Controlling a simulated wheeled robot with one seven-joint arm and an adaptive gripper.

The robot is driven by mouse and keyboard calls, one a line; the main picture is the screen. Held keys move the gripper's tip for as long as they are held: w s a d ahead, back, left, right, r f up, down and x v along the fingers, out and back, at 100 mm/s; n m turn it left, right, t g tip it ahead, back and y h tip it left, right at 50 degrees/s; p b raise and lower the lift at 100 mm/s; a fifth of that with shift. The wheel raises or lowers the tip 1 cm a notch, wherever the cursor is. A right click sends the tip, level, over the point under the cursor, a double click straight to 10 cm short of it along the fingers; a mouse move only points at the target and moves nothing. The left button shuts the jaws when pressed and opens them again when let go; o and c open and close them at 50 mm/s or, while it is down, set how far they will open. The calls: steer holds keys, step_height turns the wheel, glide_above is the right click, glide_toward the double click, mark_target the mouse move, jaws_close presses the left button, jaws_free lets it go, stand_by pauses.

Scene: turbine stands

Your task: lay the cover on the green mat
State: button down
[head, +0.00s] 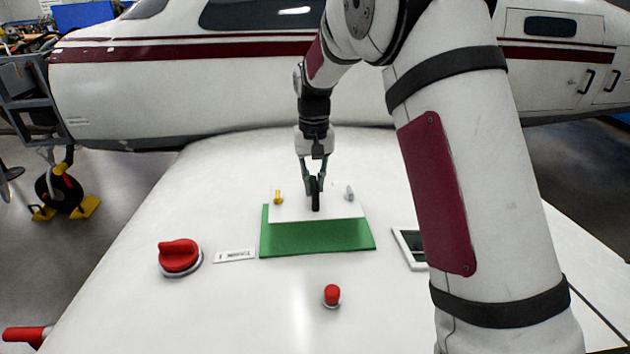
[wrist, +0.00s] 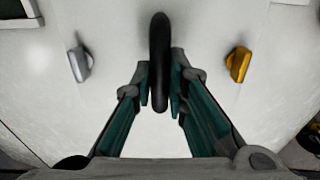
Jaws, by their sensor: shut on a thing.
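The cover (head: 290,212) is a thin white panel with an upright black handle (wrist: 160,65) in its middle. A yellow latch (head: 278,197) is on its left and a grey latch (head: 350,193) on its right in the head view. My gripper (head: 315,188) is shut on the black handle, pointing down. The green mat (head: 318,238) lies on the white surface; the cover hides its far part, while its near part is bare. I cannot tell whether the cover touches the mat or hangs just above it.
An aircraft body (head: 190,85) stands behind.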

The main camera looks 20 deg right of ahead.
steer(key=shift+f+b, duration=0.55)
steer(key=shift+f, duration=2.9)
steer(key=shift+f, duration=0.3)
steer(key=c, duration=1.5)
jaws_free()
steer(key=shift+o, duration=0.8)
steer(key=shift+r+p, duration=0.5)
steer(key=shift+r, duration=3)
